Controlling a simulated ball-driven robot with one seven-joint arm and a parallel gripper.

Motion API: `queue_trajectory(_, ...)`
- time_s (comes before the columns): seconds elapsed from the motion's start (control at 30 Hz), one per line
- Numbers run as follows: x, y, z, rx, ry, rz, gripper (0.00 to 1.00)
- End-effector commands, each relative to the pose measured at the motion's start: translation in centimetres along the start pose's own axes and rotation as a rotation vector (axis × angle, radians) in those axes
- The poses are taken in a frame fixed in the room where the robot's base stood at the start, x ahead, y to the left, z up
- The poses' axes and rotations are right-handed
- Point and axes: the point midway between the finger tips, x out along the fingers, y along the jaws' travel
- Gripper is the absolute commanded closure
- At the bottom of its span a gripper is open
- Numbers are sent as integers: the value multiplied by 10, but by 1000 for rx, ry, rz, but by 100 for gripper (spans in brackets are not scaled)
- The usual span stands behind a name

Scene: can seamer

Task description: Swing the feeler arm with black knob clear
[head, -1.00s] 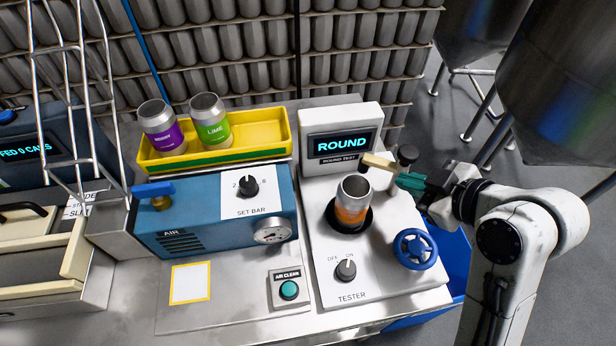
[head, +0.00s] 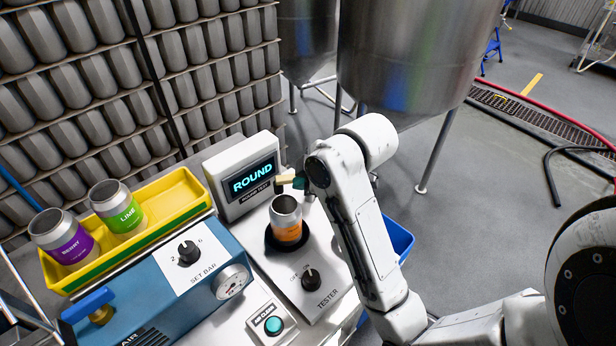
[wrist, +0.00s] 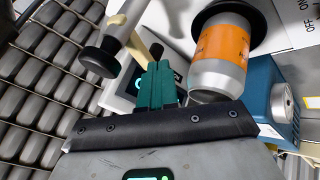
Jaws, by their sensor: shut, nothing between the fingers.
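The feeler arm shows as a pale beige bar (head: 286,179) just above the rim of the orange can (head: 287,225), which stands upright in the tester's black seat. In the wrist view the beige bar (wrist: 127,27) runs from a grey post, with a round black knob (wrist: 98,60) at its left. My gripper's teal fingers (wrist: 157,68) are shut and empty. Their tips are close to the bar, right of the knob; I cannot tell whether they touch. In the head view my gripper (head: 297,184) is mostly hidden behind my arm, as is the knob.
The tester's ROUND display (head: 249,181) stands behind the can, its dial (head: 311,278) in front. The yellow tray (head: 185,204) with purple and green cans is left, beside the blue SET BAR box (head: 165,285). A steel tank (head: 420,55) stands behind.

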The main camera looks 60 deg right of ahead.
Motion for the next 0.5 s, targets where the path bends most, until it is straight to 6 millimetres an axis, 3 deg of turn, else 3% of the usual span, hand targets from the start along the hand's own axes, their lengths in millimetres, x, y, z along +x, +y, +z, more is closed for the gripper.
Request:
queue_trajectory(0.2,31,0,0,1,-1,0,100)
queue_trajectory(0.5,43,0,0,0,0,1,100)
